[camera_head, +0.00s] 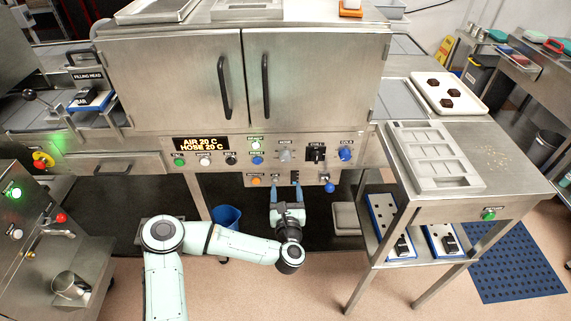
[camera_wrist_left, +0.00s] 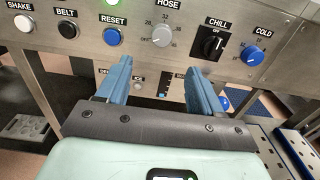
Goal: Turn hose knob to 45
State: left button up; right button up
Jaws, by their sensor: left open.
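The hose knob (camera_head: 285,155) is a grey round dial on the steel control panel (camera_head: 217,146). In the left wrist view the hose knob (camera_wrist_left: 162,37) sits under the HOSE label with small numbers around it; its pointer setting is too small to tell. My left gripper (camera_head: 285,188) is open and empty, below the knob. In the wrist view its two blue fingers (camera_wrist_left: 157,72) stand apart, lower than the knob and not touching it. The display (camera_head: 201,143) reads AIR 20 C, HOSE 20 C. My right gripper is not in view.
The black CHILL switch (camera_head: 316,153) and blue COLD knob (camera_head: 345,153) are right of the hose knob. The blue RESET button (camera_wrist_left: 112,37) is on its left. A lower panel strip carries more controls. A blue bucket (camera_head: 227,216) stands beneath.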

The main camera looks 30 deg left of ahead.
aim_at(285, 160)
pick_arm(q)
jog(key=p+x, duration=0.2)
jog(key=x, duration=1)
jog(key=shift+w+p, duration=0.35)
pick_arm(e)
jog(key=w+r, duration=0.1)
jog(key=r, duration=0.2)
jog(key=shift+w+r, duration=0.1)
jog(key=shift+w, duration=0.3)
pick_arm(q)
jog(key=c, duration=1)
jog(key=shift+c, duration=0.2)
